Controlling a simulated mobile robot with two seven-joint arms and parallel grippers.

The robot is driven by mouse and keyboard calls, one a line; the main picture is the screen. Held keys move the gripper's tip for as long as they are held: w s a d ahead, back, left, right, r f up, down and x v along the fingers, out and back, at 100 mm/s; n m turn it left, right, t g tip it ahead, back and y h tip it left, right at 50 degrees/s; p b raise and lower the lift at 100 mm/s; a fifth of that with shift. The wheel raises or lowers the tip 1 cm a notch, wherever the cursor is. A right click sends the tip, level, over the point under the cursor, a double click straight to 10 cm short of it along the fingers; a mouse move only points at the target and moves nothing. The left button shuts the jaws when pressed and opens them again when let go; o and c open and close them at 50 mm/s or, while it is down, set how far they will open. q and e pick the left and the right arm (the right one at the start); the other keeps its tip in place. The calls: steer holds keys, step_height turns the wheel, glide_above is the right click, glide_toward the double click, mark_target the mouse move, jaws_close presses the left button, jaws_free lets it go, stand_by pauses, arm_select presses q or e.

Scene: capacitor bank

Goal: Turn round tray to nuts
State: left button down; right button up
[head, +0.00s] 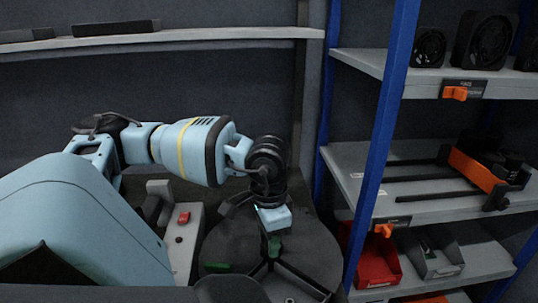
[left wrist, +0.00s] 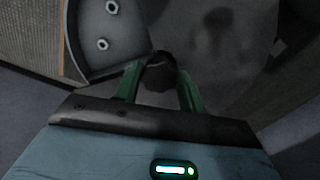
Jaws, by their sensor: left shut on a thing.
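The round tray (head: 325,250) is a dark disc with black dividers, low at the centre right of the head view. My left gripper (head: 272,252) reaches down over its middle, with green fingers. In the left wrist view the fingers of the left gripper (left wrist: 160,88) are shut on a dark knob (left wrist: 160,72) at the tray's middle. Two light ring-shaped nuts (left wrist: 102,44) lie apart in one tray compartment (left wrist: 125,62) at the upper left there. The gripper and wrist hide part of the tray in the head view. My right gripper does not show.
A grey fixture with a red button (head: 184,217) stands left of the tray. A blue-posted rack (head: 378,150) stands close on the right, with fans (head: 483,40) above and a red bin (head: 378,262) below. A shelf (head: 200,36) runs across the back wall.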

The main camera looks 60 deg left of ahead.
arm_select(q)
steer(key=c, duration=0.8)
jaws_free()
steer(key=shift+c, duration=0.2)
steer(key=shift+r, duration=0.15)
step_height(320, 180, up, 7)
steer(key=shift+f+p, duration=0.15)
steer(key=shift+p, duration=0.25)
steer(key=shift+r, duration=0.4)
